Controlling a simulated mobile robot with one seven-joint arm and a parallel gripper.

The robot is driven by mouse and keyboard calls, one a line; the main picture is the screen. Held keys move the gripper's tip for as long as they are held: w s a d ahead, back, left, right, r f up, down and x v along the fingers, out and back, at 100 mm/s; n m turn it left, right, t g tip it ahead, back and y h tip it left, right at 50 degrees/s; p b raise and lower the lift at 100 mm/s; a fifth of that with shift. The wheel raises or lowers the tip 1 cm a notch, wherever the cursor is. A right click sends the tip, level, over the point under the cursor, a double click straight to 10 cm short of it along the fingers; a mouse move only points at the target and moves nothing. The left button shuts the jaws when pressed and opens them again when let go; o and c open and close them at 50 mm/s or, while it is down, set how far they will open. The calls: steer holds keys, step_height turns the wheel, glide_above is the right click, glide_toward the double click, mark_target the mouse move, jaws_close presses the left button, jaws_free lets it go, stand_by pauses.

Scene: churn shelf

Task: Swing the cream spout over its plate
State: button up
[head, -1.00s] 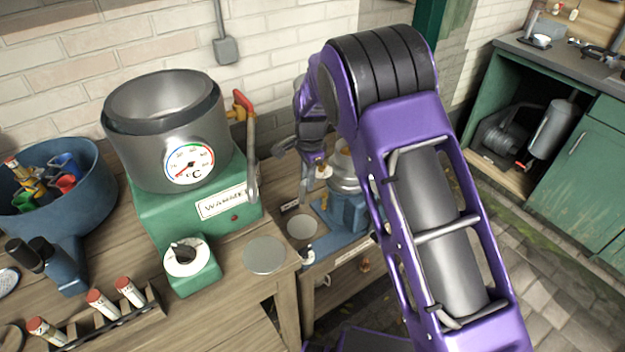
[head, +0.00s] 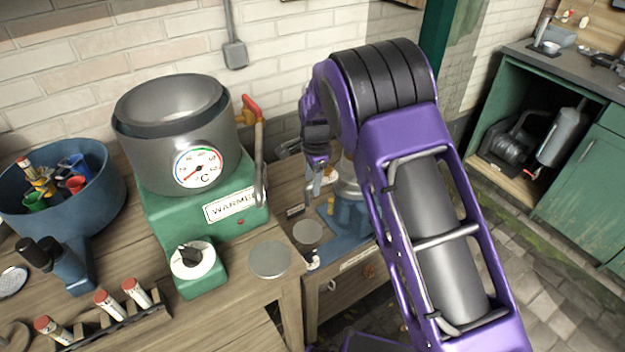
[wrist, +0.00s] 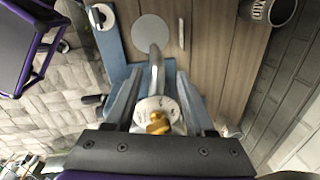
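The grey cream spout (wrist: 154,76) shows in the wrist view, rising from a pale round top with a yellow knob (wrist: 158,123). Its far tip appears at the near edge of a round grey plate (wrist: 151,31); I cannot tell the height between them. My gripper (wrist: 159,74) is open, with one finger on each side of the spout and visible gaps. In the head view my gripper (head: 319,184) hangs beside the blue separator (head: 349,218), near the plate (head: 308,235). The spout is mostly hidden there by my arm.
A green warmer (head: 205,215) with a steel bowl, red-handled tap (head: 251,106) and dial stands left. Another grey disc (head: 270,260) lies on its bench. A blue tub (head: 62,205) and a tube rack (head: 118,322) are further left. Floor is clear at right.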

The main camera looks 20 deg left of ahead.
step_height(320, 180, up, 17)
steer(key=s+d+p, duration=0.1)
steer(key=shift+s+r+p, duration=0.15)
steer(key=shift+s+p, duration=0.1)
steer(key=shift+p, duration=0.05)
steer(key=shift+s+d, duration=0.1)
steer(key=shift+s, duration=0.05)
stand_by(0.4)
